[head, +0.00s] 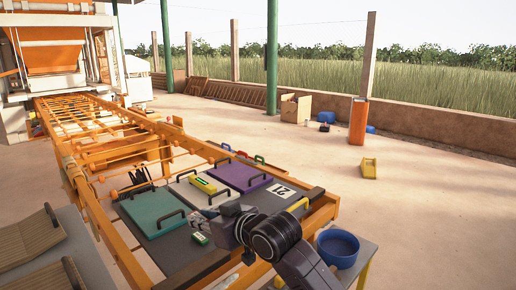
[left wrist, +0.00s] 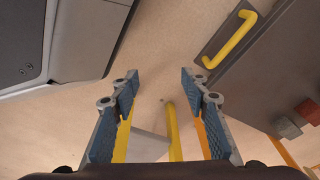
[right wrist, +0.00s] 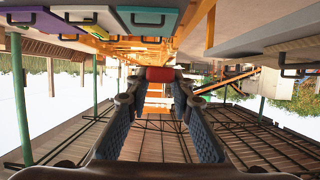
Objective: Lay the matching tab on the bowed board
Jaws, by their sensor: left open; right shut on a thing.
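My right gripper (right wrist: 160,80) is shut on a red tab (right wrist: 160,74), which shows between its fingertips in the right wrist view. In the head view that gripper (head: 228,222) hangs over the near edge of the dark table, by a small green-and-white piece (head: 200,239); the red tab is hidden there. A teal board (head: 153,212), a grey board (head: 184,190) and a purple board (head: 238,176) lie on the table, with black handles. A yellow-green piece (head: 203,185) lies on the grey board. My left gripper (left wrist: 160,82) is open and empty.
Brown ridged boards (head: 28,240) with handles lie on a grey surface at the left. A blue bowl (head: 338,248) stands right of the table. A numbered white card (head: 283,192) and a yellow handle (head: 297,205) are at the table's right end. An orange roller frame (head: 95,125) runs behind.

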